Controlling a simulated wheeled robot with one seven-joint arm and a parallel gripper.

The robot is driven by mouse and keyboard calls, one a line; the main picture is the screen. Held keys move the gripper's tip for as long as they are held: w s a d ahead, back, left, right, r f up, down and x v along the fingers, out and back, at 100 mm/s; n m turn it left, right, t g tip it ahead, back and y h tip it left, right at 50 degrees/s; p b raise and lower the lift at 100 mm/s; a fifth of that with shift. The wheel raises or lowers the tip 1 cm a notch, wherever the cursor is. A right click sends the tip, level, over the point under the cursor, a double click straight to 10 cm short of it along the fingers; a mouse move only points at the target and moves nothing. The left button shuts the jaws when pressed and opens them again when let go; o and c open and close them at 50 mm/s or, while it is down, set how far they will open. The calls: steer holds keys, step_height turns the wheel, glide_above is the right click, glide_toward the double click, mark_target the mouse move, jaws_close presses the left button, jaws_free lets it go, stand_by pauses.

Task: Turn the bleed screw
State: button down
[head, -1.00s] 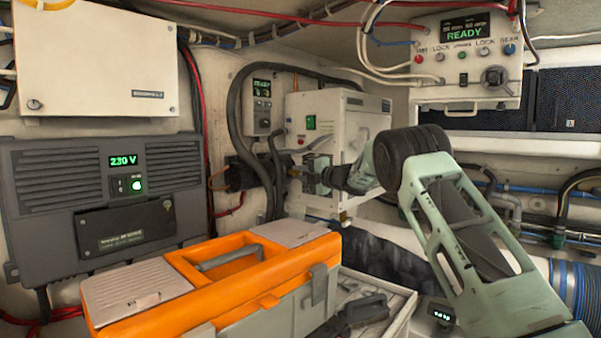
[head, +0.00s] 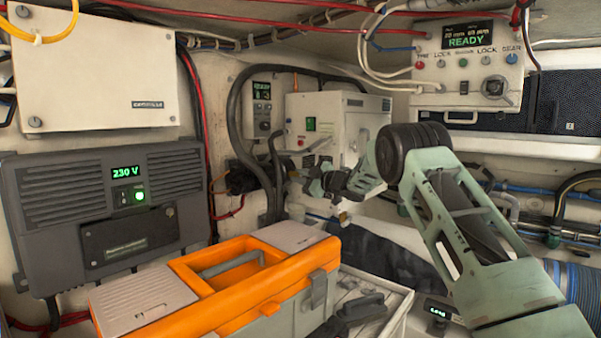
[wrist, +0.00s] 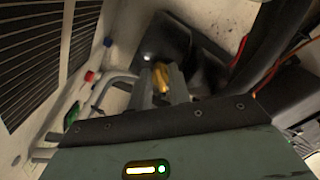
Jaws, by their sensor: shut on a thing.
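In the wrist view, a small brass-yellow piece, which looks like the bleed screw (wrist: 161,77), sits between the two grey fingers of my gripper (wrist: 162,70). The fingers are shut on it. Dark fittings lie just beyond the fingertips. In the head view, my gripper (head: 305,180) reaches in front of the lower part of the white wall box. The screw is too small and too covered by the gripper to make out there.
The white wall box (head: 356,112) and thick black hoses (head: 240,130) are close to the gripper. An orange and grey toolbox (head: 215,300) stands in front. The grey 230 V unit (head: 60,215) is at left, and the READY panel (head: 468,75) hangs at upper right.

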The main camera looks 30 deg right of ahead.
steer(key=m+p, duration=0.3)
steer(key=m, duration=0.2)
steer(key=shift+s, duration=0.1)
steer(key=shift+f+m+p, duration=0.15)
steer(key=shift+m+p, duration=0.7)
steer(key=shift+m, duration=0.85)
steer(key=shift+a+f, duration=0.1)
steer(key=c, duration=1.3)
jaws_free()
steer(key=b+v, duration=0.7)
steer(key=v, duration=1)
steer(key=shift+s+b, duration=0.2)
steer(key=shift+b, duration=0.2)
